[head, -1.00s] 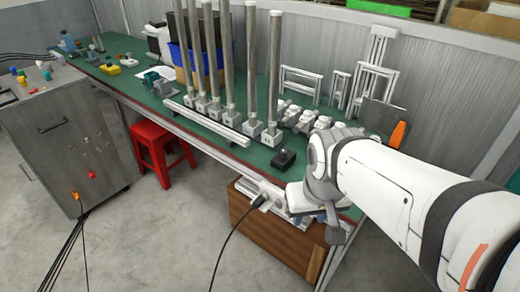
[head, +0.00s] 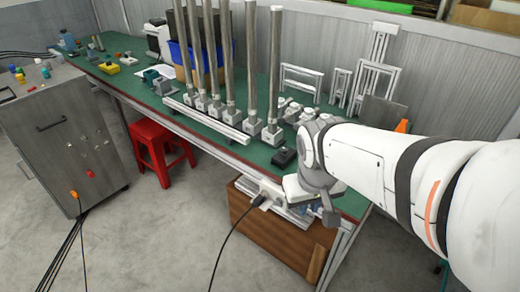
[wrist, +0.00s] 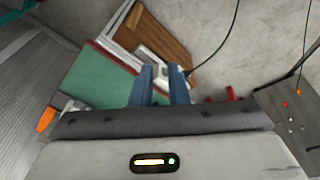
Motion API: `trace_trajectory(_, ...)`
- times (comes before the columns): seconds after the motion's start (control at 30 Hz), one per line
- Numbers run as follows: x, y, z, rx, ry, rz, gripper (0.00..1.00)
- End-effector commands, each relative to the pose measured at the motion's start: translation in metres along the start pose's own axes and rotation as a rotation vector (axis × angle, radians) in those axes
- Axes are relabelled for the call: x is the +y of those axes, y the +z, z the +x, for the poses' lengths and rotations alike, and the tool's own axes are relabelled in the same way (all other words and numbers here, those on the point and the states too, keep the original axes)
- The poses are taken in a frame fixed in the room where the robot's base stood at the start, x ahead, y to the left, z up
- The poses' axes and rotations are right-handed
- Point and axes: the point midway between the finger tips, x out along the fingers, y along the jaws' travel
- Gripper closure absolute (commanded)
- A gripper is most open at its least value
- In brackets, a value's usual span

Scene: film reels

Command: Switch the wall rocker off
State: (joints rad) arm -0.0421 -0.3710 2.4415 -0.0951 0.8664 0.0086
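A white socket-like fitting (head: 268,193) with a black plug and cable sits low at the workbench's front, by the brown wooden box. It also shows in the wrist view (wrist: 150,57), just beyond my fingertips. I cannot make out a rocker or its position on it. My gripper (wrist: 160,80) shows in the wrist view as two blue fingers with a gap between them and nothing held. The fingers point toward the fitting and partly cover it; contact cannot be told. In the head view my wrist hangs at the bench's front edge, right of the fitting.
The green workbench (head: 255,153) carries several upright metal posts, a small black box (head: 284,157) and white frames. The brown box (head: 250,229) stands beneath. A black cable (head: 229,237) hangs to the floor.

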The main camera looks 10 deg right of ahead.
Motion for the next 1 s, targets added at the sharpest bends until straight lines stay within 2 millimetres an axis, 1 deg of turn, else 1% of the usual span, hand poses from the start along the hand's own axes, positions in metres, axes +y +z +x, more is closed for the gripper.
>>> trace_trajectory(0.03, -0.002, -0.009, 0.023, -0.012, 0.02, -0.039, 0.9)
trace_trajectory(0.17, -0.005, -0.038, 0.06, -0.022, 0.079, -0.146, 1.0)
trace_trajectory(0.37, -0.019, -0.084, 0.122, -0.028, 0.159, -0.32, 1.0)
trace_trajectory(0.5, -0.036, -0.114, 0.17, -0.027, 0.208, -0.447, 1.0)
trace_trajectory(0.6, -0.05, -0.132, 0.204, -0.023, 0.235, -0.533, 1.0)
trace_trajectory(0.7, -0.063, -0.146, 0.231, -0.018, 0.256, -0.606, 1.0)
trace_trajectory(0.83, -0.076, -0.159, 0.256, -0.012, 0.274, -0.673, 1.0)
trace_trajectory(0.9, -0.08, -0.162, 0.263, -0.01, 0.279, -0.694, 1.0)
trace_trajectory(1.0, -0.084, -0.165, 0.268, -0.007, 0.283, -0.711, 1.0)
